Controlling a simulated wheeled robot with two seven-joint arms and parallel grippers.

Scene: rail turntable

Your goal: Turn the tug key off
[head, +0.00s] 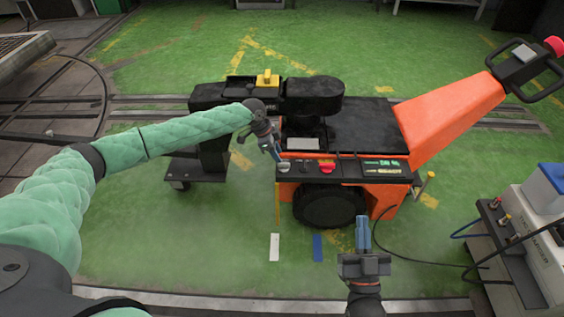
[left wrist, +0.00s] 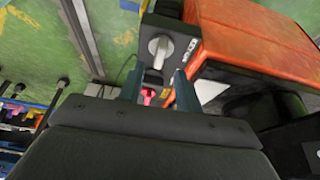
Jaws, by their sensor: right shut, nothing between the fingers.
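The orange tug (head: 445,120) stands right of centre, with a dark control panel (head: 345,178) on its near side. A silver knob (head: 285,168) is at the panel's left end and a red knob (head: 327,167) is to its right. My left gripper (head: 277,154) is just above the panel's left end. In the left wrist view, its fingers (left wrist: 158,88) are apart, with the silver knob (left wrist: 158,47) beyond them and a small dark part between them. I cannot tell which control is the key. My right gripper (head: 362,232) is shut and empty, in front of the tug.
A yellow block (head: 267,78) sits on the dark coupling behind my left arm. A charger-like box (head: 540,235) with cables stands at the right. A white strip (head: 274,247) and a blue strip (head: 318,248) lie on the green floor, which is mostly clear in front.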

